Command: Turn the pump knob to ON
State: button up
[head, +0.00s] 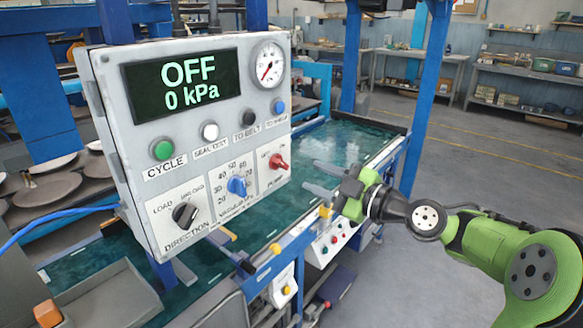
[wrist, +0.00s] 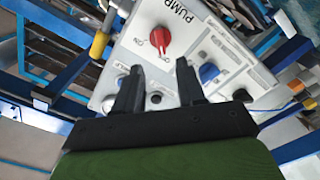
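The red pump knob (head: 278,162) is at the lower right of a pale control box (head: 215,135). The box's display (head: 182,85) reads OFF and 0 kPa. In the wrist view the red knob (wrist: 160,40) sits ahead of my fingertips, beside the PUMP label. Which mark the knob points to is hard to tell. My gripper (head: 319,177) is open and empty, to the right of the knob and apart from it. Its two fingers (wrist: 158,76) show spread in the wrist view, with the knob beyond the gap between them.
A blue vacuum knob (head: 237,186) is left of the red knob, and a black direction knob (head: 184,214) further left. Coloured buttons (head: 210,131) line the box above. A blue post (head: 352,60) and a green wet bed (head: 345,140) lie behind. Open floor is at the right.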

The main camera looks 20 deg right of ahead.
aim_at(283, 164)
jog(key=x, duration=0.8)
grip_shut()
